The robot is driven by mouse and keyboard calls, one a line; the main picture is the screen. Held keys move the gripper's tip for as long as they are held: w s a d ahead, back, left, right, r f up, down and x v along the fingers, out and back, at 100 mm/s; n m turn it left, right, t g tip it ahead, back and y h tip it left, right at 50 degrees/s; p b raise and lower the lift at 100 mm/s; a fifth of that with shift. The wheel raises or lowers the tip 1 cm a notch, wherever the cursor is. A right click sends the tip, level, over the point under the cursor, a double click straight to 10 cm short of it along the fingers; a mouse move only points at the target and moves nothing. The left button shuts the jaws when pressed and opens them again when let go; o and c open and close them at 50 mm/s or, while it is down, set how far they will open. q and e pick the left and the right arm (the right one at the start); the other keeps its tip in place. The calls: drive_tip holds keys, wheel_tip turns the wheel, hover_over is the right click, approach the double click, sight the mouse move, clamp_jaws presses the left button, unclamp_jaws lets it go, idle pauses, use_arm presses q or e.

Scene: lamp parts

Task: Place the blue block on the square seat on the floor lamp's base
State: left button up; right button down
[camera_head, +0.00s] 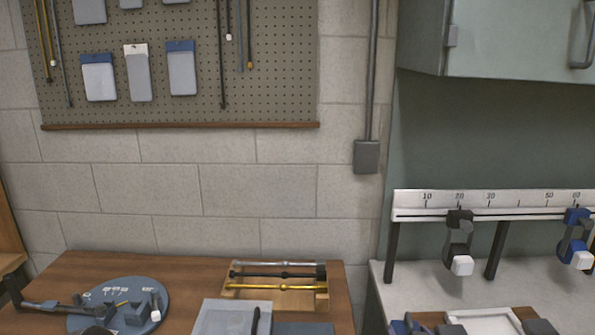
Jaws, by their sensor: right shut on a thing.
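A round blue-grey disc (85,297), which looks like the lamp's base, lies on the wooden table at the lower left. A grey fixture (136,314) with upright prongs and a white tip stands on its right part; I cannot tell which part is the square seat. What seems to be my right gripper (415,326) shows only in part at the bottom edge, right of centre and well to the right of the disc. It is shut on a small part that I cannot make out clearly. I cannot identify the blue block with certainty. My left gripper is not in view.
A wooden rack (275,300) of metal rods stands on the table (190,270), behind a grey panel (232,317). A numbered rail (500,204) carries a black clamp (459,240) and a blue clamp (576,238). A white tray (485,321) lies below it.

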drive_tip(key=a+r+n+y, duration=0.1)
drive_tip(key=a+r, duration=0.1)
drive_tip(key=a, duration=0.4)
drive_tip(key=shift+w, duration=0.2)
drive_tip(key=shift+v, duration=3)
drive_tip(key=shift+d+f, duration=0.1)
drive_tip(key=shift+f, duration=0.05)
